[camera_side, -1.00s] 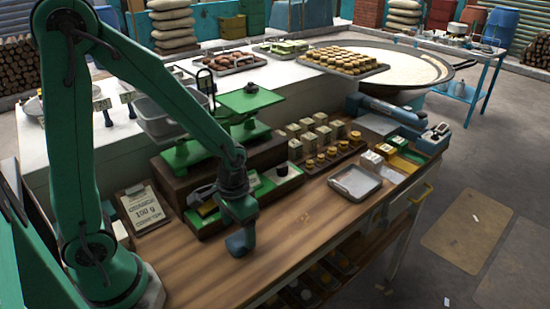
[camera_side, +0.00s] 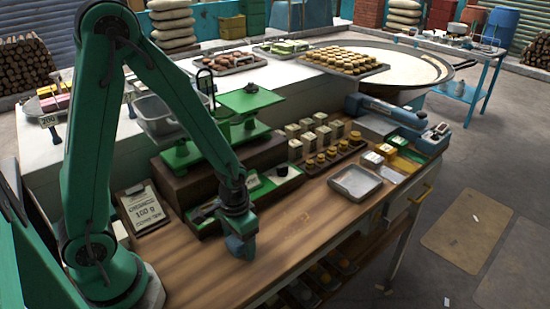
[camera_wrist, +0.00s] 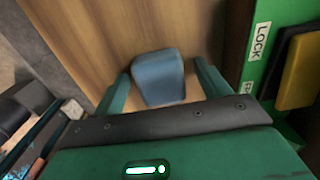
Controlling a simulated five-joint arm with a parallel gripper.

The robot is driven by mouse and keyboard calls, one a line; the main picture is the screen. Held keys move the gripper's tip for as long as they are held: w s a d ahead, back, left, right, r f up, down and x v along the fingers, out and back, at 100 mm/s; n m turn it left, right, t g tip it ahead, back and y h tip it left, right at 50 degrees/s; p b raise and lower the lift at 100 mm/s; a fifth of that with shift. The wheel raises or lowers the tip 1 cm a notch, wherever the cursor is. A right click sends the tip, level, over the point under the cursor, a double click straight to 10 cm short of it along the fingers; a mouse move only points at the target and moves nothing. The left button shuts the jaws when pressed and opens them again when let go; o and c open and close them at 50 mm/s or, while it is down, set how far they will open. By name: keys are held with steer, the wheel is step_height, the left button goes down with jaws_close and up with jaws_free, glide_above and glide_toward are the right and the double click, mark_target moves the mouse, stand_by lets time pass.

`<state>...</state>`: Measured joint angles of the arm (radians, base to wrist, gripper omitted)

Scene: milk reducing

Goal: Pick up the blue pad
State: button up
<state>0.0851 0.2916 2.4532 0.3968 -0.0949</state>
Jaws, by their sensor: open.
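The blue pad (camera_wrist: 158,77) shows in the wrist view as a rounded blue block on the wooden bench top (camera_wrist: 110,30). It sits between the two green fingers of my gripper (camera_wrist: 162,70). The fingers are open, one on each side of it, with a narrow gap visible on the right; contact on the left is hard to tell. In the side view my gripper (camera_side: 238,222) points down low over the bench near its front edge. The blue pad (camera_side: 240,248) shows there at the finger ends, partly covered by them.
A green tray with a LOCK label (camera_wrist: 258,45) lies right of my gripper in the wrist view, holding a yellow pad (camera_wrist: 303,70) and a black pad. A clipboard (camera_side: 143,210) and a metal tray (camera_side: 355,181) lie on the bench. The wood right of my gripper is clear.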

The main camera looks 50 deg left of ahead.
steer(key=c, duration=1)
steer(key=shift+r, duration=0.15)
steer(key=shift+c, duration=0.2)
steer(key=shift+r, duration=1.95)
steer(key=s+d+r, duration=0.6)
steer(key=d, duration=0.3)
steer(key=shift+s+d+r, duration=0.25)
steer(key=shift+s+r, duration=0.15)
